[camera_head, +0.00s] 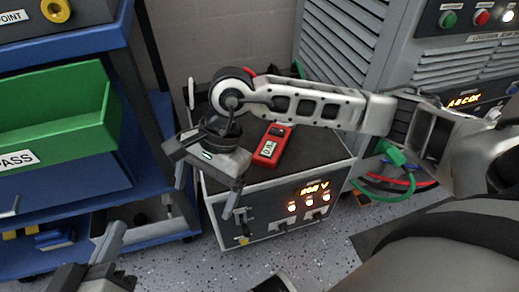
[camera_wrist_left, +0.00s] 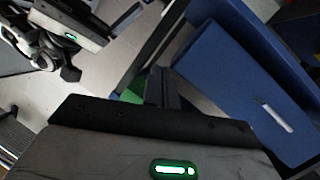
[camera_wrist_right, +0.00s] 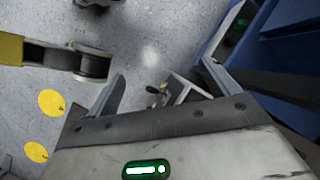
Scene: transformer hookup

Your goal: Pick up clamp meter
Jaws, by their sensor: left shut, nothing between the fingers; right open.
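The red clamp meter (camera_head: 270,147) lies on the dark top of a grey powered box (camera_head: 213,207) in the head view. It shows a small white display with dark marks. My right gripper (camera_head: 205,200) hangs to the left of the meter, by the box's left front edge, apart from the meter. It points down and is open and empty; its spread fingers also show in the right wrist view (camera_wrist_right: 160,82). My left gripper (camera_head: 108,243) is low at the left in the head view. Its fingers are together and empty in the left wrist view (camera_wrist_left: 160,88). Neither wrist view shows the meter.
A blue cart (camera_head: 60,188) with a green bin (camera_head: 60,115) stands at the left. A grey cabinet (camera_head: 335,50) with lit buttons stands at the back right. Green and red cables (camera_head: 400,185) hang right of the box. Speckled floor (camera_head: 310,245) is open in front.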

